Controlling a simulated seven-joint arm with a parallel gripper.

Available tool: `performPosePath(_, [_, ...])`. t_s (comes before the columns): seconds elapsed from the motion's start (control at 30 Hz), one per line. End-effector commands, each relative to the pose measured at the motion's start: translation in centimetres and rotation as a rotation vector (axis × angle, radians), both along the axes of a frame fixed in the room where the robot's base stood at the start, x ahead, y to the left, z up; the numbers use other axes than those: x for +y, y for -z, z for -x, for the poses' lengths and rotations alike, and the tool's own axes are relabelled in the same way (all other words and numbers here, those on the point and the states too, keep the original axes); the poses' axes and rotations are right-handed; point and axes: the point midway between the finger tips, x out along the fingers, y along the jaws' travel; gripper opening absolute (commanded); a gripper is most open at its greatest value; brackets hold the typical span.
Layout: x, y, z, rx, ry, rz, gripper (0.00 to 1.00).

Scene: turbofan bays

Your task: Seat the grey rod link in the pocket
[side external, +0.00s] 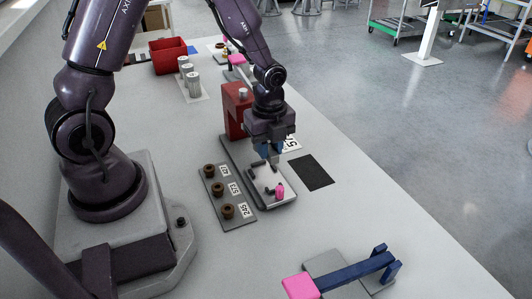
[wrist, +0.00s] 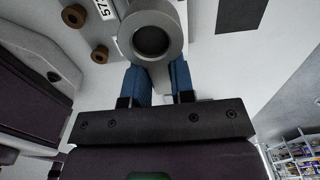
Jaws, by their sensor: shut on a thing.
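The grey rod link (wrist: 176,14) shows in the wrist view as a grey ring end with a dark round bore, close to the camera. My gripper (wrist: 158,82) has its two blue fingers shut on it, just behind the ring. In the side view my gripper (side external: 269,151) points down over a grey fixture plate (side external: 284,203). The plate's near end has a pale area with dark short pieces and a pink part (side external: 280,191). The link is small and partly hidden there. I cannot make out the pocket's outline or whether the link touches the plate.
A red block (side external: 233,112) stands at the plate's far end. A grey strip (side external: 237,222) with brown rings and number labels lies to the left. A black mat (side external: 311,172) lies flat to the right. A blue-and-pink fixture (side external: 345,275) stands at the front. Bench between is clear.

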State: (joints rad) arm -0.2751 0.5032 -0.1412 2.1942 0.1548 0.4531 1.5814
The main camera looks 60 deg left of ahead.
Motion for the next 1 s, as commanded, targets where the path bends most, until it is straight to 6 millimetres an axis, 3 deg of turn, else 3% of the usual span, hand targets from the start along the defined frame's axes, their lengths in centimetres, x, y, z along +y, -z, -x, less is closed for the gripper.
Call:
performPosePath(0.6, [0.1,5.2,-0.2,0.000,0.001,0.001,0.00])
performPosePath(1.0, [0.2,6.0,-0.2,-0.002,0.001,0.000,0.00])
